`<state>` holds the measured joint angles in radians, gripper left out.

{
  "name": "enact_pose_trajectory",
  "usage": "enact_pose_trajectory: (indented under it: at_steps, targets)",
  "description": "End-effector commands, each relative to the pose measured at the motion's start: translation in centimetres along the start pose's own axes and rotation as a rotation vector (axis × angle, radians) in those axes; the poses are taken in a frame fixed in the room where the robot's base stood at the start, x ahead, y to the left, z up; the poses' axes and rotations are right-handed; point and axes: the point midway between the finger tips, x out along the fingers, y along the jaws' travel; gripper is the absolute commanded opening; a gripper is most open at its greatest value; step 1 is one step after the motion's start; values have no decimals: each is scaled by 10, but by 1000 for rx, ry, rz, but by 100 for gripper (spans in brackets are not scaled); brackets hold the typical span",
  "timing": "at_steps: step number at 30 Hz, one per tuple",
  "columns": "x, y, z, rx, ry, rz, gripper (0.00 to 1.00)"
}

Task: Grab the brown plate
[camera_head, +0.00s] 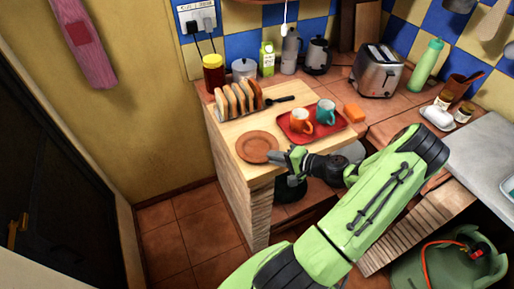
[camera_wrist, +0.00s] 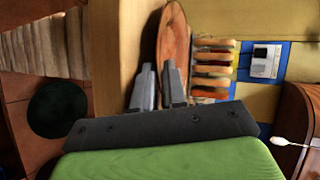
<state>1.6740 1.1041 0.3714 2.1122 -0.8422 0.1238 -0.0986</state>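The brown plate (camera_head: 257,146) lies flat on the light wooden counter top (camera_head: 236,129), near its front edge. My gripper (camera_head: 277,157) is at the plate's right side in the head view, close to its rim. In the wrist view the plate (camera_wrist: 174,35) is seen at a slant, straight beyond the fingers. The two fingers of my gripper (camera_wrist: 160,70) are apart, with a gap between their tips. The plate's near rim appears in line with that gap, partly hidden by the right finger. I cannot tell whether either finger touches it.
Behind the plate stands a toast rack (camera_head: 238,101) with several slices. A red tray (camera_head: 294,136) with an orange mug (camera_head: 300,121) and a teal mug (camera_head: 326,112) lies to the right, near my gripper. The floor (camera_head: 190,232) left of the counter is clear.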

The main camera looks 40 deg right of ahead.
Motion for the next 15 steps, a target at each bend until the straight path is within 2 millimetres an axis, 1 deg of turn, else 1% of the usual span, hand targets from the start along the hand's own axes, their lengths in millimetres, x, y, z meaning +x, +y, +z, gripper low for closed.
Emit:
enact_pose_trajectory:
  at_steps: [1, 2, 3, 4, 15]
  targets:
    - [0, 0, 0, 0, 0, 0, 12]
    - [0, 0, 0, 0, 0, 0, 9]
    - [0, 0, 0, 0, 0, 0, 3]
    - [0, 0, 0, 0, 0, 0, 0]
    - [-1, 0, 0, -1, -1, 0, 0]
